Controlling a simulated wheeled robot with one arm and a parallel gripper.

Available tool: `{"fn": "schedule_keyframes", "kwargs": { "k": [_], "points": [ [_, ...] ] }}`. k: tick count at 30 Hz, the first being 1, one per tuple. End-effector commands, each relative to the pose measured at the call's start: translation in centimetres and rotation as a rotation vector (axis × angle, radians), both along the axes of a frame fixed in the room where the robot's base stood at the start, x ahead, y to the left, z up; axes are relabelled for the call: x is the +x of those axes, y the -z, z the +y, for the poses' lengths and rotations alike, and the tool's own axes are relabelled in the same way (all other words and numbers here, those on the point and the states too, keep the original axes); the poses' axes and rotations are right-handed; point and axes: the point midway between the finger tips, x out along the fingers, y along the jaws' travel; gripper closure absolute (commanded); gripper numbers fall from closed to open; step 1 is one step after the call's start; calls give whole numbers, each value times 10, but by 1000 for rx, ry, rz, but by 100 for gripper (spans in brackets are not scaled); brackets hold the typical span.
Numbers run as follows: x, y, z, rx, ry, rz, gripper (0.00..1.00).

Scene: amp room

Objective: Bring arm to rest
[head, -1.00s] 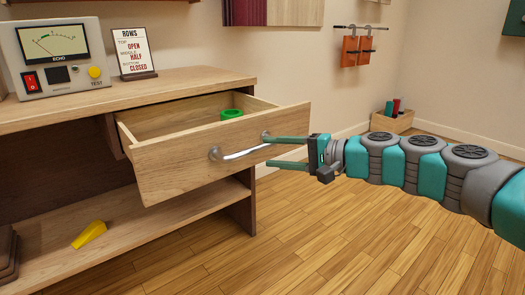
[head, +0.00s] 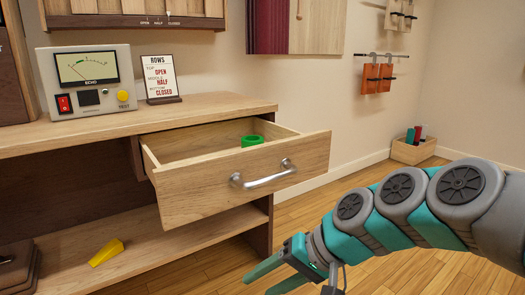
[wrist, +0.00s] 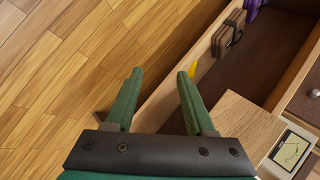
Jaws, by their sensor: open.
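My gripper (head: 268,283) is at the bottom of the head view, low and in front of the desk, with its two green fingers apart and nothing between them. In the wrist view my gripper (wrist: 158,85) also shows open and empty, with floor and the shelf edge beyond it. The wooden drawer (head: 250,178) stands pulled out from the desk, with a metal handle (head: 262,178) on its front. My gripper is apart from the handle, below it. A green ring (head: 252,141) lies inside the drawer.
The desk (head: 75,137) carries a meter box (head: 88,80) and a sign (head: 160,77). A yellow wedge (head: 106,253) lies on the lower shelf (head: 165,242). A small crate (head: 413,152) stands by the far wall. Wooden floor (head: 330,205) is open to the right of the desk.

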Motion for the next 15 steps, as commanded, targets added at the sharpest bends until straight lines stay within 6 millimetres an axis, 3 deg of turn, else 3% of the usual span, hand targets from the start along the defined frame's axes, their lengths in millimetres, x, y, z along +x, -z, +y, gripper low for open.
{"fn": "schedule_keyframes", "kwargs": {
  "k": [1,6,15],
  "points": [
    [-26,21,-6,-106,-43,25,45],
    [-90,71,-45,-374,-124,113,45],
    [-161,108,-114,-658,-156,251,45]
  ]
}}
